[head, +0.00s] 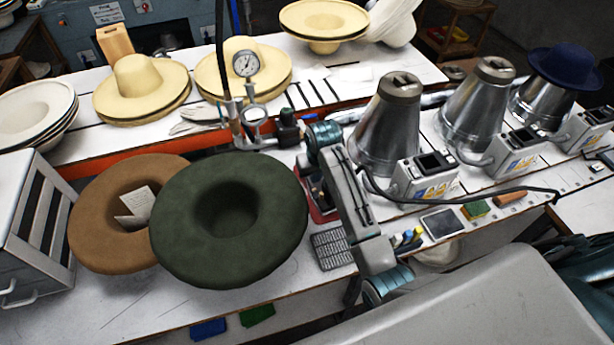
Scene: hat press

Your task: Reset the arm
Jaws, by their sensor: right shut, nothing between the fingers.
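My right arm comes in from the lower right. Its grey forearm with teal joints crosses the front edge of the worktable and reaches over it. My right gripper (289,122), small and dark at the arm's far end, appears shut and empty. It is just beyond the dark green hat (175,250) and beside the gauge stand (245,65). It is too small to tell whether it touches anything. My left arm and gripper are not in view.
A brown hat (95,235) lies partly under the green one. Cream hats (140,75) lie on the back bench. Metal cone presses (385,130) with control boxes stand right of my arm, and a blue hat (565,68) sits on the farthest. A slatted cabinet (35,225) stands at left.

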